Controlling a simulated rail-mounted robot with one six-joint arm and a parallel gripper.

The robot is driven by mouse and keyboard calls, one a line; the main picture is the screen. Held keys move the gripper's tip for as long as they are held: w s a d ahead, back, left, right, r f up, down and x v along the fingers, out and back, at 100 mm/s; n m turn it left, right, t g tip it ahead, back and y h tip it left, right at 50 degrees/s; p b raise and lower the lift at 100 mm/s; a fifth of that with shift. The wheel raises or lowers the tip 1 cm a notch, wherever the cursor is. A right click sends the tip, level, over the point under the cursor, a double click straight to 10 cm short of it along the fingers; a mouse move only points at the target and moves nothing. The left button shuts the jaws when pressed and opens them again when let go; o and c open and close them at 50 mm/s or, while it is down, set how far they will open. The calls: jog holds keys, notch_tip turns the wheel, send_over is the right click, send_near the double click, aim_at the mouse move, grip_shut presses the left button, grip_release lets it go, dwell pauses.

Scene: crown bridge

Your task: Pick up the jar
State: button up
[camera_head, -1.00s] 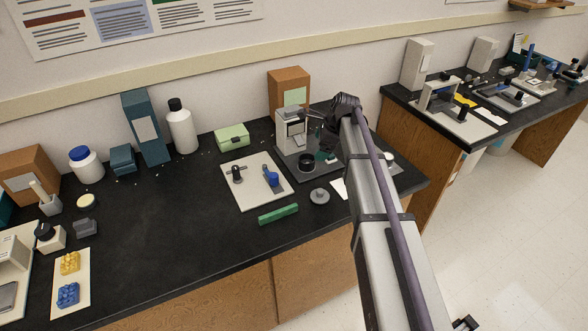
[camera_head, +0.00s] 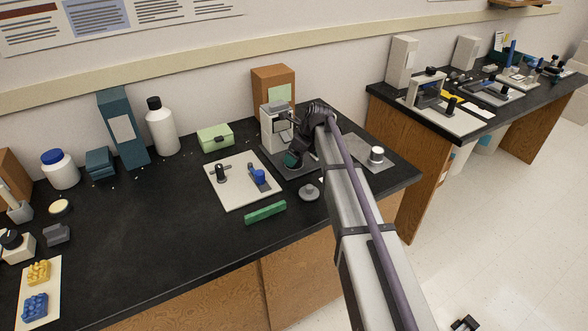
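My gripper (camera_head: 298,152) is dark and small in the head view, at the far end of my arm. It hangs low over the dark base of a white device, and I cannot tell whether its fingers are open. A teal-green round thing (camera_head: 290,159) shows right at the fingers; I cannot tell whether they touch it or whether it is a jar. A white jar with a blue lid (camera_head: 60,170) stands upright at the far left of the bench, well apart from my gripper. A small white-and-dark cylinder (camera_head: 377,154) stands on a grey plate right of the gripper.
The white device (camera_head: 275,128) stands left of my gripper, before a brown box (camera_head: 274,92). A white board with small fittings (camera_head: 238,191), a green bar (camera_head: 265,212) and a grey knob (camera_head: 309,192) lie in front. The black benchtop (camera_head: 140,220) is largely clear at centre left.

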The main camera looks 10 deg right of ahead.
jog(key=b+x, duration=0.1)
jog(key=x, duration=0.2)
jog(key=shift+f, duration=0.1)
jog(key=shift+s+r, duration=0.1)
jog(key=shift+r, duration=0.15)
jog(key=shift+d, duration=0.1)
jog(key=c, duration=1.2)
